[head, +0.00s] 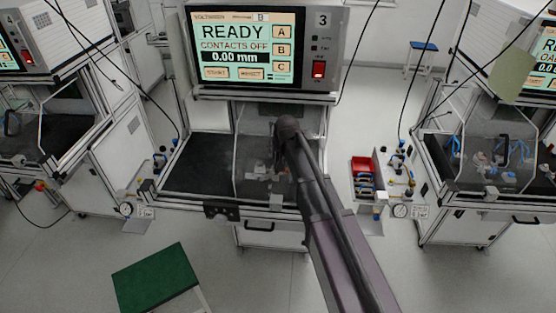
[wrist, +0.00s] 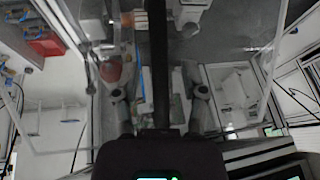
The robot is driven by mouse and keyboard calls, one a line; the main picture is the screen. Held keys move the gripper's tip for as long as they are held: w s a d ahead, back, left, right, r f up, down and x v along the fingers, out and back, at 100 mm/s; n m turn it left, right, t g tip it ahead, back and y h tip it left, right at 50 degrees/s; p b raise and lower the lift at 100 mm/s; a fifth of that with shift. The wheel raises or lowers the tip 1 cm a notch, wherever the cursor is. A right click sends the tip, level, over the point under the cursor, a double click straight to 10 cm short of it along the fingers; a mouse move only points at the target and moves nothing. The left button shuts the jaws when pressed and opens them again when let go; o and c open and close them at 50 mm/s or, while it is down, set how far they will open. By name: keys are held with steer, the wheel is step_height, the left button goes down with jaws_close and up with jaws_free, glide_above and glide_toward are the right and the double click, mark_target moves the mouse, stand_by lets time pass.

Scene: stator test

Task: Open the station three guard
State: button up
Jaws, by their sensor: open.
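Station three stands in the middle of the head view under its screen (head: 248,47), which reads READY, CONTACTS OFF, 0.00 mm. Its guard seems to be the clear framed panel (head: 251,130) at the front right, partly hidden by my arm. Through it a grey fixture shows dimly. In the wrist view my gripper (wrist: 160,93) is open, one finger on each side of a dark upright bar (wrist: 158,50), which looks like the guard handle. I cannot tell whether the fingers touch it. In the head view my arm hides the gripper and handle.
A red bin (head: 363,165) stands right of the station. A dark work surface (head: 198,162) lies left of the guard. A green-topped stool (head: 156,279) stands at the front left. Similar stations flank both sides. Cables hang on both sides. The floor in front is partly clear.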

steer(key=shift+w+a+f, duration=0.1)
steer(key=shift+w+f, duration=0.1)
steer(key=shift+f, duration=0.25)
jaws_close()
